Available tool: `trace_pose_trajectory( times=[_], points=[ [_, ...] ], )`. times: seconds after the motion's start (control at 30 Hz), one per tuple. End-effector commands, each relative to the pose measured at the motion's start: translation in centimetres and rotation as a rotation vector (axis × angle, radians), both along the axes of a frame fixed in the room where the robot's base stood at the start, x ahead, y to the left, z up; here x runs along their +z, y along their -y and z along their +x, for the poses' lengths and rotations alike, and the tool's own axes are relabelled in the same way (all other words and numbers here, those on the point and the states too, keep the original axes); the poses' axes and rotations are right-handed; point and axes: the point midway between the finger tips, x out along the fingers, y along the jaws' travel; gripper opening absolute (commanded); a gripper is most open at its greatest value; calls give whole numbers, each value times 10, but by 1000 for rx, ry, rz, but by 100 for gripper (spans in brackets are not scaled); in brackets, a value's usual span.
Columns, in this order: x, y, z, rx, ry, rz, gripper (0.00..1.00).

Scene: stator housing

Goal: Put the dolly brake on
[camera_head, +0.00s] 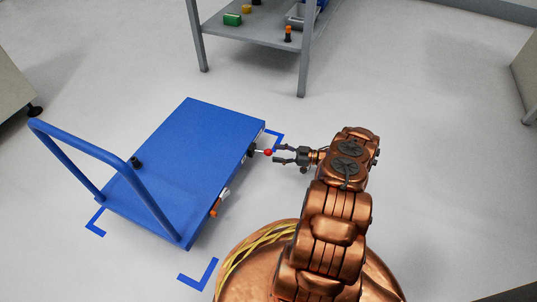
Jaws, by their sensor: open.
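The blue dolly (185,150) stands on the floor at the left, with its push handle (110,160) at its left end. A lever with a red ball knob (268,152) sticks out from the dolly's right side, near the far right corner; I take it for the brake. My gripper (277,154) is open, with its fingertips pointing left at the red knob. The knob lies at or just beyond the fingertips; I cannot tell whether they touch it.
Blue corner marks (201,276) are taped on the floor around the dolly. An orange-tipped part (216,207) sits on the dolly's near right side. A grey table (262,32) with small items stands at the back. The floor at the right is clear.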

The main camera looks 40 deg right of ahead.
Motion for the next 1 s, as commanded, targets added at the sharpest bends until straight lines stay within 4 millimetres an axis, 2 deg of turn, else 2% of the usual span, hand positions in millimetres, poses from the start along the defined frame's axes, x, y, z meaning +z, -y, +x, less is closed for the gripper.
trace_pose_trajectory(
  times=[0.3, 0.73, 1.0],
  points=[
    [-1, -25, 25, 0, 1, -1, 57],
    [0, -31, 30, 0, -1, -1, 57],
    [0, -31, 30, 0, -1, -1, 29]
  ],
)
